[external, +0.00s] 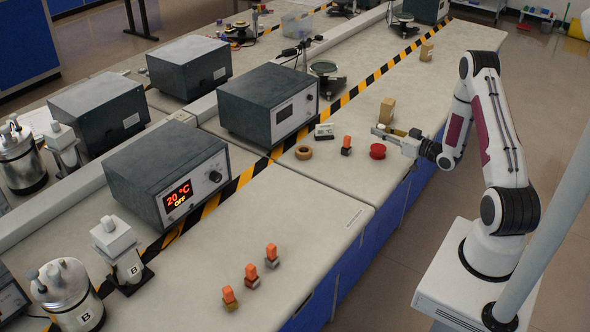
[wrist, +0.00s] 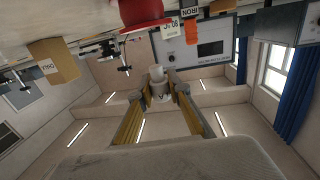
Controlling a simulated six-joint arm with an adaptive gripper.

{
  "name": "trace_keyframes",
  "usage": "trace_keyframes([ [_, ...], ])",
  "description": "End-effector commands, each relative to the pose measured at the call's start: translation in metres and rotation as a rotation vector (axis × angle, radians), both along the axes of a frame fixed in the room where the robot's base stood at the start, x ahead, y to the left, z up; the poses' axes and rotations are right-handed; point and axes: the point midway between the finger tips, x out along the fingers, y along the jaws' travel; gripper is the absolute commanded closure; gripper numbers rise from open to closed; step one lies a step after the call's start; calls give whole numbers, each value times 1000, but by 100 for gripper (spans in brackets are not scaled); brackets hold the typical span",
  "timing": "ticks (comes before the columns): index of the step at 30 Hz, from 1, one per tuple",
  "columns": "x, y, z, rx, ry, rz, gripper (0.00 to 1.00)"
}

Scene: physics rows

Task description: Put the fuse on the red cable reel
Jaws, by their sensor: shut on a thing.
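My gripper (wrist: 158,97) is shut on a small pale grey-white cylinder, which I take to be the fuse (wrist: 157,74); it sits between the fingertips in the wrist view. In the external view my gripper (external: 381,133) is above the bench near its front edge, and the fuse is too small to make out clearly. The red cable reel (external: 377,151) stands on the bench just below the gripper in that picture. The reel also shows at the top of the wrist view (wrist: 141,13), apart from the fuse. No fuse is seen on the reel.
An orange-topped block (external: 347,145) and a brown ring (external: 303,152) stand left of the reel. A small meter (external: 324,131) and a cardboard box (external: 387,111) are behind. Grey instrument boxes (external: 268,102) stand further back. Several orange-topped blocks (external: 251,276) are at the front.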

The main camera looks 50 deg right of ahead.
Motion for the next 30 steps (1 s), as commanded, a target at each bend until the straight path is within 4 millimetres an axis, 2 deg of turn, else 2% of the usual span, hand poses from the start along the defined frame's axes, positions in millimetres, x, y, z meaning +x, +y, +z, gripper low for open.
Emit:
trace_keyframes([
  [10, 0, 0, -4, 1, 0, 0, 99],
  [22, 0, 0, -36, 1, 0, 0, 99],
  [30, 0, 0, -41, 0, 0, 0, 99],
])
